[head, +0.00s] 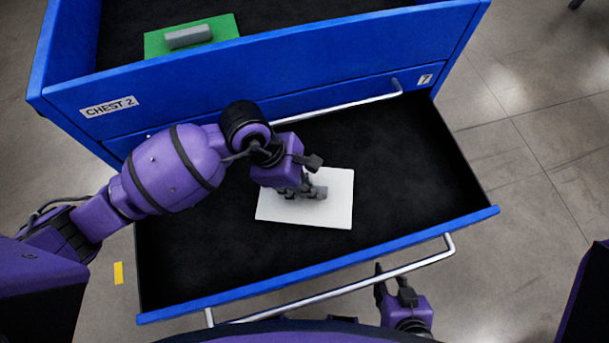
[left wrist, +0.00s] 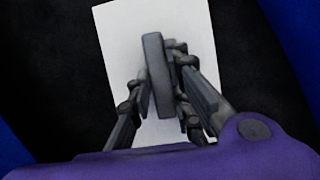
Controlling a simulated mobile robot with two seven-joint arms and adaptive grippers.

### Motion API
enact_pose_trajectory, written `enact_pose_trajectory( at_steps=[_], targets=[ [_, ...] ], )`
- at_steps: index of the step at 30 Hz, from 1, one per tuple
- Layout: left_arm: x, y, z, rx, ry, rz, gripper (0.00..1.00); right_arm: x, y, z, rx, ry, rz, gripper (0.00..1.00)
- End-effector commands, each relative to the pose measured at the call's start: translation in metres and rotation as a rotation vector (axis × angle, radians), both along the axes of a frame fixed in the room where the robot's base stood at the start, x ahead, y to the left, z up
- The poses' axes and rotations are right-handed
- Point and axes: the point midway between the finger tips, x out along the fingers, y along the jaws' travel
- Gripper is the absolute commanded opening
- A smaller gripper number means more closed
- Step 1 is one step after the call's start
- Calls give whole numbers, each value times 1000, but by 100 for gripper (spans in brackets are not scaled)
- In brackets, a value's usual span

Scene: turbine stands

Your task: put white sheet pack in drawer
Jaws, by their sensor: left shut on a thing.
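The white sheet pack (head: 336,207) is a flat white plate with a grey grip block (left wrist: 154,75) on top. It is inside the outline of the open drawer (head: 420,165), which has a black floor and blue front. I cannot tell whether the pack touches the floor. My left gripper (head: 306,190) is shut on the grey block, with its fingers on both sides in the left wrist view (left wrist: 160,85). My right gripper (head: 394,285) is outside the drawer front near the handle, its fingers apart and empty.
The blue chest (head: 200,85), labelled CHEST 2, stands behind the drawer. A green pack (head: 220,27) with a grey block lies in its top. The drawer's silver handle (head: 340,285) juts out in front. The drawer floor around the white pack is clear.

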Motion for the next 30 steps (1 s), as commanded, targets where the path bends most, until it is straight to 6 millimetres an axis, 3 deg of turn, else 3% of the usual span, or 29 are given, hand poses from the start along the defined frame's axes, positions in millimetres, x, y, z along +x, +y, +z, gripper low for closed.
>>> enact_pose_trajectory(
  at_steps=[3, 9, 18, 26, 27, 30],
  targets=[
    [2, 1, -10, -3, 3, 0, 0, -5, -1, -9, -2, 15, 0, 31],
    [5, 2, -9, -3, -1, 0, 0, -18, -6, -12, -11, 38, -3, 31],
    [4, 2, -10, -3, 0, -1, 0, -8, -4, -7, -6, 14, -1, 31],
    [4, 2, -16, -2, 0, -1, 0, -11, -3, -12, -6, 21, -1, 31],
    [4, 2, -16, -2, 0, -1, 21, -11, -3, -12, -6, 22, -1, 31],
    [4, 2, -15, -2, 0, -1, 34, -13, -3, -13, -6, 26, -1, 31]
  ],
)
